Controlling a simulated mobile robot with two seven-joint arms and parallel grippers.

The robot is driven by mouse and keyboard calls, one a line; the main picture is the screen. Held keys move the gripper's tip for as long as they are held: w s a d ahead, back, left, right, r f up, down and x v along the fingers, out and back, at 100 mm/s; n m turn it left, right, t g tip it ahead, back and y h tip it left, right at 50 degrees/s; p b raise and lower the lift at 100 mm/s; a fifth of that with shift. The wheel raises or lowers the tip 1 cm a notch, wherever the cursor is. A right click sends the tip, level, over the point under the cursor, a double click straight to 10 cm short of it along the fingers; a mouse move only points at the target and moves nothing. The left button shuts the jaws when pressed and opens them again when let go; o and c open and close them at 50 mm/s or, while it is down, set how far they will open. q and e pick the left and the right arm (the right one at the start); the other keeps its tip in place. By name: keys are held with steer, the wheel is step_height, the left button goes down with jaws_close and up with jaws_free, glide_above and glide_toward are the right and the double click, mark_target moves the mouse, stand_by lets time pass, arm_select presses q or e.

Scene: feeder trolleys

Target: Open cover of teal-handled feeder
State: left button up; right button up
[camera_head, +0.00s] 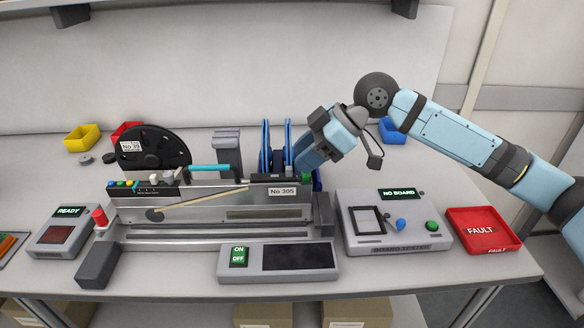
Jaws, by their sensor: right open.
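The feeder is a long grey metal unit (190,197) on the table, with a teal handle (209,168) on its top edge. A label reading "No 305" is on its right end. A pale diagonal strip crosses its side. I cannot make out for certain which part is the cover or whether it is raised. My right gripper (303,168) is open, above and behind the feeder's right end, to the right of the teal handle and apart from it. Its fingertips are partly hidden among the blue parts there. My left gripper is not in view.
A black reel (152,150) labelled "No 39" and blue upright plates (265,145) stand behind the feeder. A board tester (392,225) and a red fault tray (482,229) are at right. An ON/OFF panel (278,262) lies in front, and a READY box (66,229) is at left.

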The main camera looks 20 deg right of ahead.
mark_target(290, 168)
steer(key=shift+x, duration=1.9)
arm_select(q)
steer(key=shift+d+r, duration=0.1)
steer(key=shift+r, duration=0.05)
